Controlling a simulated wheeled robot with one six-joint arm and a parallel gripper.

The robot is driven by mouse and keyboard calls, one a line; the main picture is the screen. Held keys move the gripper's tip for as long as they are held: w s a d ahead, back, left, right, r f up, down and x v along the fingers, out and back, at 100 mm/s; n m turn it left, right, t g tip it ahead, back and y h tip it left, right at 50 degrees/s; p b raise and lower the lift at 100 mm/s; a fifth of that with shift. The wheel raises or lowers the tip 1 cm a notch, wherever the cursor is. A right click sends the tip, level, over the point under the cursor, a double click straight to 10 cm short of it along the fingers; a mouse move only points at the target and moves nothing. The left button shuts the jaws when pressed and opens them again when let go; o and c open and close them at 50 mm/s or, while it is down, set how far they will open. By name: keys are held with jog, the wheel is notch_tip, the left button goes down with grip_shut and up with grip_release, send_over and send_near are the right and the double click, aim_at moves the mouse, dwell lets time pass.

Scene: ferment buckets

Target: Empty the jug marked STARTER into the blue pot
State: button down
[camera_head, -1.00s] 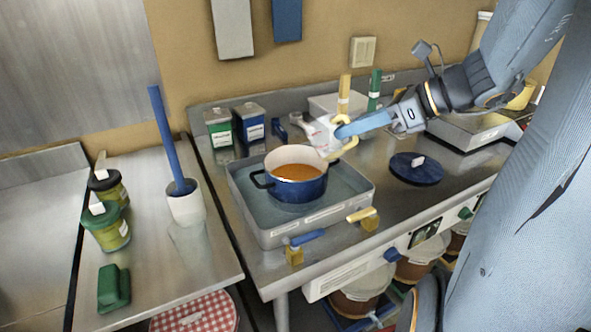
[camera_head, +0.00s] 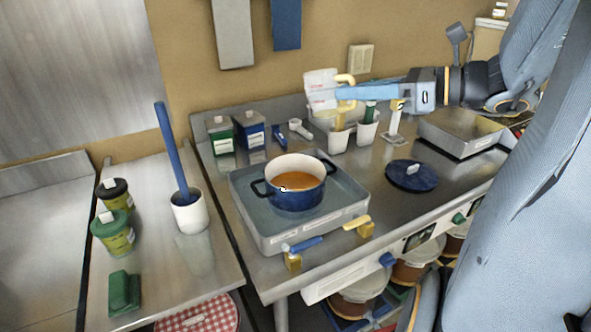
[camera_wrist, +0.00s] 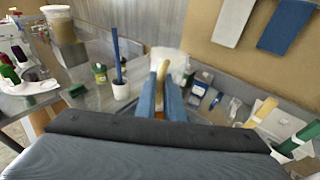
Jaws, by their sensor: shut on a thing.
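The blue pot (camera_head: 297,199) has a white inside and holds orange-brown liquid. It stands uncovered on the tray-like hob at the middle of the counter. A whitish jug (camera_head: 319,90) with red marking and a yellow handle is up in the air, behind and right of the pot, roughly upright. Its marking is too small to read and its inside is hidden. My gripper (camera_head: 343,93) is shut on the jug's handle. In the wrist view the blue fingers of my gripper (camera_wrist: 168,95) close around the yellow handle, with the white jug (camera_wrist: 166,57) beyond.
A dark blue lid (camera_head: 412,176) lies right of the pot. Green (camera_head: 221,136) and blue (camera_head: 250,132) tins stand behind left. White holders (camera_head: 366,131) with coloured handles stand below the jug. A white crock (camera_head: 189,213) with a blue-handled tool stands left. Counter before the lid is clear.

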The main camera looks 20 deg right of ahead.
jog(key=shift+t+y, duration=0.9)
jog(key=s, duration=0.1)
jog(key=s+r, duration=0.1)
jog(key=s, duration=0.3)
jog(key=shift+r, duration=0.25)
dwell(0.4)
notch_tip(320, 180, up, 5)
jog(key=p, duration=0.5)
dwell(0.4)
notch_tip(320, 180, down, 7)
jog(key=w+b, duration=0.2)
jog(key=b, duration=0.5)
jog(key=shift+f, duration=0.15)
